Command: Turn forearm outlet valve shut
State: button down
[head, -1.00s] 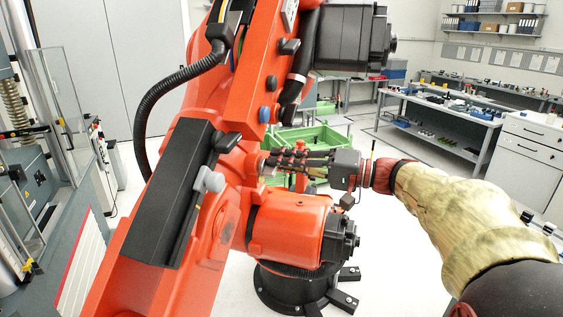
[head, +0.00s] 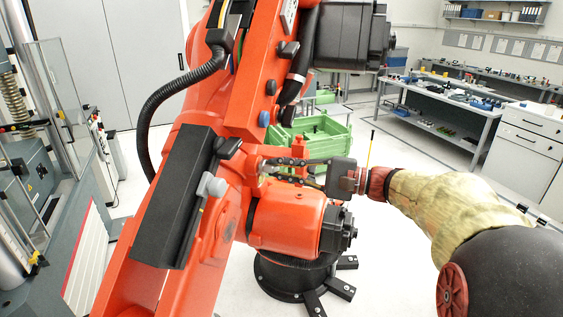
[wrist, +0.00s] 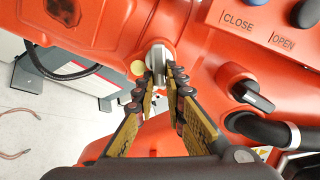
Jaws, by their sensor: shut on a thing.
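The orange robot arm (head: 190,150) leans across the head view. In the wrist view, a grey valve handle (wrist: 157,58) sticks out from its orange housing, with a round yellowish disc beside it. My gripper (wrist: 164,70) has one finger on each side of this handle and is shut on it. In the head view, my gripper (head: 266,168) reaches in from the right to the orange housing; the handle itself is mostly hidden there. A CLOSE and OPEN label (wrist: 258,30) is on the orange surface at the upper right of the wrist view.
A black knob (wrist: 252,94) and a black hose (wrist: 262,130) lie right of my fingers. A grey knob (head: 212,184) and a black box (head: 170,195) are on the orange arm. Green crates (head: 315,138) stand behind. A workbench (head: 445,105) is at the back right.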

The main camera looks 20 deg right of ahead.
jog(key=shift+f+m, duration=0.15)
jog(key=shift+m, duration=0.35)
jog(key=c, duration=1.8)
grip_release()
jog(key=shift+c, duration=0.2)
jog(key=shift+d, duration=0.1)
jog(key=v, duration=1.1)
jog(key=shift+s+d, duration=0.3)
